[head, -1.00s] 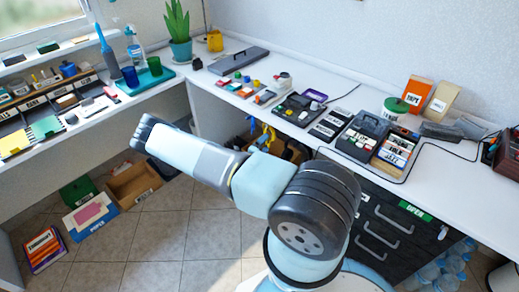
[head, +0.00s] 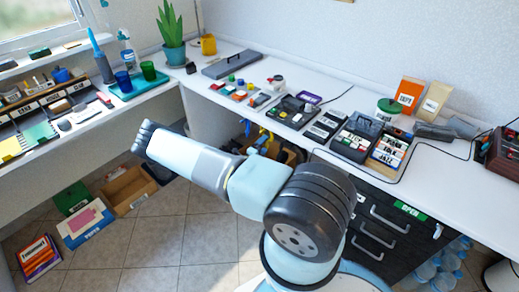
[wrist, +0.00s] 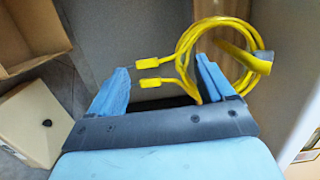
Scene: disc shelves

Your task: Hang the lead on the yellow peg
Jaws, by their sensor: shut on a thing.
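The lead (wrist: 184,62) is a yellow coiled cable with two yellow plugs, one above the other, near the middle of the wrist view. My gripper (wrist: 160,72) has blue fingers on either side of the plugs; the coil lies by the right finger. The fingers are shut on the lead, though the contact is hard to see. The yellow peg (wrist: 243,56) is a thick bar with a pale end, at the coil's right side. The coil overlaps it; I cannot tell whether it loops around it.
A brown box (wrist: 35,35) and a pale box (wrist: 36,122) are at the left of the wrist view. In the head view, a white counter (head: 330,85) carries several items. Small yellow and blue shapes show beneath it, behind my arm.

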